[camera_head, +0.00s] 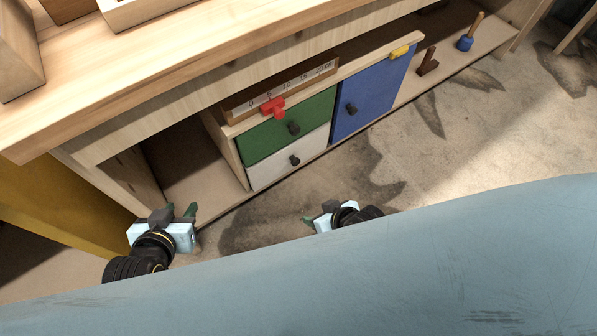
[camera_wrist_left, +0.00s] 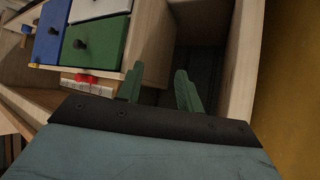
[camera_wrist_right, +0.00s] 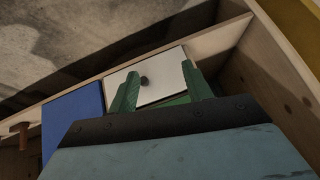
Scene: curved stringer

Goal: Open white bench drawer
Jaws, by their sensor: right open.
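The white drawer (camera_head: 275,168) is the lower drawer of the small cabinet under the bench, with a dark round knob (camera_head: 294,160). It looks shut, flush below the green drawer (camera_head: 300,124). In the right wrist view the white drawer (camera_wrist_right: 158,78) and its knob (camera_wrist_right: 144,82) lie between my right fingers. My right gripper (camera_head: 306,218) is open and empty, apart from the drawer front. My left gripper (camera_head: 181,211) is open and empty, left of the cabinet, before the open bench bay; the left wrist view (camera_wrist_left: 160,92) shows its fingers parted. The white drawer (camera_wrist_left: 98,8) is partly cut off there.
A blue door (camera_head: 375,95) stands right of the drawers. A red clamp-like piece (camera_head: 273,107) and a ruler strip (camera_head: 292,88) sit above them. The bench top (camera_head: 150,65) overhangs at upper left. The stained floor (camera_head: 350,180) before the drawers is clear.

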